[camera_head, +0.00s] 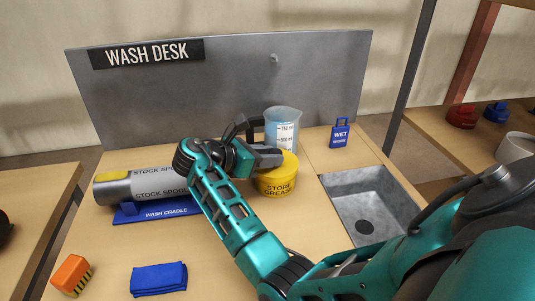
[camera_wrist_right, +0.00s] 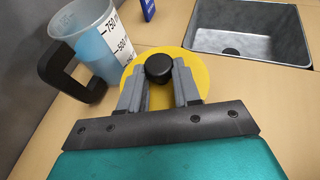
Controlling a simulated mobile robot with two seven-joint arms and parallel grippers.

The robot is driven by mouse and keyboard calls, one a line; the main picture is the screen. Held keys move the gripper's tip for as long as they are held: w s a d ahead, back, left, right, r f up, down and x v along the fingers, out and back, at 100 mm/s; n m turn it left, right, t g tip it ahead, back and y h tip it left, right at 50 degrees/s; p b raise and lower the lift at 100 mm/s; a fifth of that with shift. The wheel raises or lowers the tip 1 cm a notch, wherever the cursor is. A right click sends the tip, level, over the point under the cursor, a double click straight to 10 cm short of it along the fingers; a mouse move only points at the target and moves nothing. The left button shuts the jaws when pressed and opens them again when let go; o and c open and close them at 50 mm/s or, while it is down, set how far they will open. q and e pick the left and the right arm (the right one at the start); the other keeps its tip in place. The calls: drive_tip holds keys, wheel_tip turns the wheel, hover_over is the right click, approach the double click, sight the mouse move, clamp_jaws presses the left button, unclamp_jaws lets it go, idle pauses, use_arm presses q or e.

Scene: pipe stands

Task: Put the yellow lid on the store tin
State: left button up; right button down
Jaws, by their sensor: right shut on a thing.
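The yellow store tin (camera_head: 276,185), marked STORE GREASE, stands on the wash desk left of the sink. The round yellow lid (camera_wrist_right: 196,66) shows in the right wrist view with a black knob (camera_wrist_right: 159,68) at its middle. My right gripper (camera_wrist_right: 158,75) is shut on this knob, one finger on each side. In the head view my right gripper (camera_head: 270,157) is over the tin, and the lid (camera_head: 290,160) appears level at the tin's top. The gripper hides part of the rim, so I cannot tell if the lid is fully seated. My left gripper is not in view.
A measuring jug (camera_head: 283,127) with blue liquid stands close behind the tin. The sink (camera_head: 370,203) is to the right, a blue WET WORK sign (camera_head: 340,133) behind it. A grey spool (camera_head: 125,188) lies in the blue wash cradle (camera_head: 160,213).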

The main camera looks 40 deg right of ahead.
drive_tip(key=c, duration=0.7)
unclamp_jaws()
drive_tip(key=v, duration=1.2)
drive_tip(key=shift+w+a+r, duration=0.1)
drive_tip(key=shift+a+r, duration=0.15)
drive_tip(key=shift+a, duration=0.1)
